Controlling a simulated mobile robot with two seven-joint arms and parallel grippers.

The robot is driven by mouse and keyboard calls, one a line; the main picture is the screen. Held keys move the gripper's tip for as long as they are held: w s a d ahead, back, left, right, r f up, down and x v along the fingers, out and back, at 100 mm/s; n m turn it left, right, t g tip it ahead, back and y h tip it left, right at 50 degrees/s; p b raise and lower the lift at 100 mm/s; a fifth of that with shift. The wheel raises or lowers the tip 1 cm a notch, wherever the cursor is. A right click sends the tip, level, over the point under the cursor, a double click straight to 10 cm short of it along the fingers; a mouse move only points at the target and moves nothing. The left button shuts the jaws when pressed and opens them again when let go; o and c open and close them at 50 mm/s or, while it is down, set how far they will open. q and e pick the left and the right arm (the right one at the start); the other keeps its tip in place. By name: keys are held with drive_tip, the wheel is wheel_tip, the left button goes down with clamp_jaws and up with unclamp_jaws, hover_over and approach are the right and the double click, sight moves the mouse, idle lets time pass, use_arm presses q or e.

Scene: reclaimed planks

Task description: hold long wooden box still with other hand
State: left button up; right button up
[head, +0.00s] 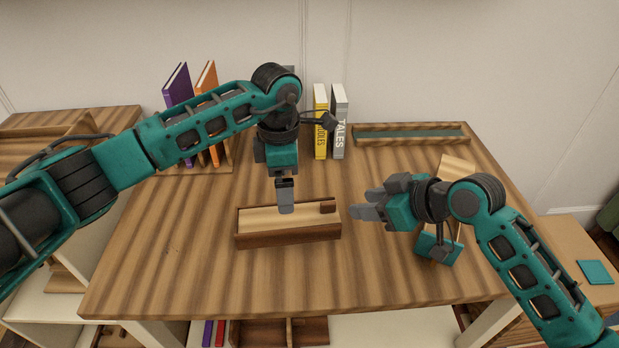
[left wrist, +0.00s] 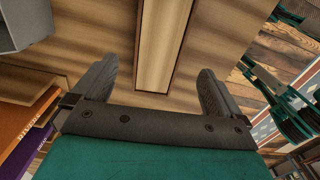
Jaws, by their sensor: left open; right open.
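Purple (head: 178,86) and orange (head: 207,80) books stand at the back left. Yellow (head: 321,122) and grey (head: 338,122) books stand behind the box. A shallow tray (head: 411,141) lies at the back right. A teal object (head: 438,248) sits under my right arm. The front of the table is clear.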

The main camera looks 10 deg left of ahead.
sight(286, 216)
use_arm(q)
wheel_tip(286, 216, down, 10)
drive_tip(key=shift+f, duration=0.25)
drive_tip(key=shift+c, duration=0.2)
drive_tip(key=c, duration=0.9)
